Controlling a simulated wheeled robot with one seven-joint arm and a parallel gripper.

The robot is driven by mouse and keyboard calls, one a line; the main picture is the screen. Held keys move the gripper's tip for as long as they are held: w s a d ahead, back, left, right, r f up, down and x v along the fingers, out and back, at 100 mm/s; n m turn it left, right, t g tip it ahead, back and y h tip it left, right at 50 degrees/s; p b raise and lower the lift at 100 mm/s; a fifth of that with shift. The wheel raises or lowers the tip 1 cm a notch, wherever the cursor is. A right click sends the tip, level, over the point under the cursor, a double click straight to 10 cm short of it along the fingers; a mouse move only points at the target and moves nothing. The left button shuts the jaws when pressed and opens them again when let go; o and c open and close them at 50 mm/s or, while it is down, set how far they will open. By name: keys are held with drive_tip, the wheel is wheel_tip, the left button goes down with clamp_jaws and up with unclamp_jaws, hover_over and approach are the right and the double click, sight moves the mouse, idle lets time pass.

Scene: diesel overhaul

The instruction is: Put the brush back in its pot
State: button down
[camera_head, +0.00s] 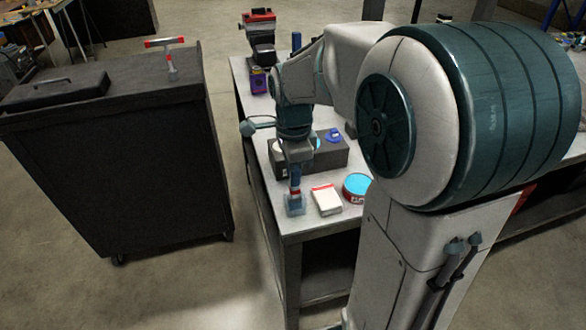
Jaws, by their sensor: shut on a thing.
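My gripper (295,172) points down over the near left corner of the grey workbench (300,222). It is shut on the brush (294,188), a narrow upright thing with a red and blue part showing just below the jaws. A small pale blue, see-through pot (294,206) stands on the bench directly under the gripper. The brush's lower end overlaps the pot in this view; I cannot tell whether it is inside the pot or in front of it. The jaws hide the brush's upper part.
A white and red box (327,202) and a blue-topped tin (357,185) stand right of the pot. A dark block (335,155) is behind. A vise (260,30) is at the far end. A black cabinet (120,170) stands left, across a floor gap.

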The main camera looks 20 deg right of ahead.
drive_tip(key=shift+f, duration=0.45)
drive_tip(key=c, duration=1.3)
unclamp_jaws()
drive_tip(key=shift+o, duration=0.2)
drive_tip(key=shift+r, duration=0.15)
wheel_tip(320, 180, up, 14)
drive_tip(key=shift+f, duration=0.2)
